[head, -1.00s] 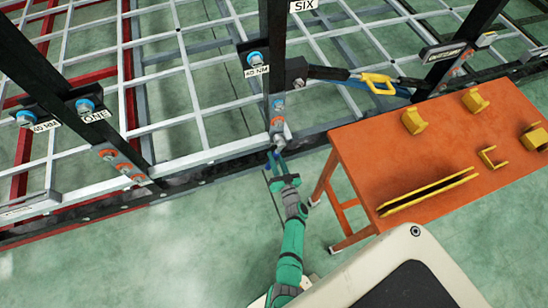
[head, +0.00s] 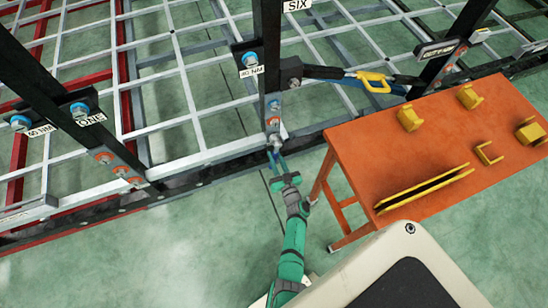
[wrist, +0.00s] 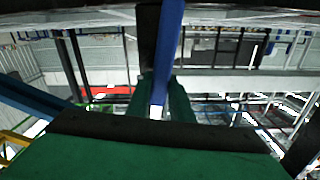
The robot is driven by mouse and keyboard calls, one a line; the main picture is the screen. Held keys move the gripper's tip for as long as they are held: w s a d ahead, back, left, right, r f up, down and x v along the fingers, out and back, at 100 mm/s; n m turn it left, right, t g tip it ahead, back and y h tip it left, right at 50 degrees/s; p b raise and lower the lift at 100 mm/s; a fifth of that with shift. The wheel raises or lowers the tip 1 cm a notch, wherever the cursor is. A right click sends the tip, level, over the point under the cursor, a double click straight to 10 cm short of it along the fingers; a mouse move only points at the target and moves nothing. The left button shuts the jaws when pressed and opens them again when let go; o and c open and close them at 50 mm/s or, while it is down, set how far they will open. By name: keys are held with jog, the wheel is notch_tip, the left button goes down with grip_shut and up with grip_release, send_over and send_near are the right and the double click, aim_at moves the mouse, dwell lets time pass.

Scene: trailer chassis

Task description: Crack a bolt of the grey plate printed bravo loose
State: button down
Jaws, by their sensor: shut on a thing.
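My gripper (head: 283,180) is shut on a blue bar-like tool (head: 276,160), likely a wrench. The blue tool (wrist: 168,55) rises between the green fingers in the wrist view. In the head view its far end is at the foot of the post labelled SIX, by a silver bolt or fitting (head: 274,140); I cannot tell whether it is seated on it. No print reading bravo is legible on either.
An orange table (head: 350,160) with yellow brackets (head: 410,118) stands to the right. Dark posts carry blue bolts (head: 250,59) and 40 NM labels.

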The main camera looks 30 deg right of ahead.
jog(key=shift+w+d+r, duration=0.1)
jog(key=shift+d, duration=0.05)
jog(key=shift+d+n, duration=0.15)
jog(key=shift+n, duration=0.15)
jog(key=shift+s+d+n, duration=0.2)
jog(key=shift+d+n, duration=0.15)
jog(key=shift+n, duration=0.25)
jog(key=shift+s, duration=0.1)
jog(key=shift+a+m, duration=0.15)
jog(key=shift+m, duration=0.15)
jog(key=shift+v, duration=2.95)
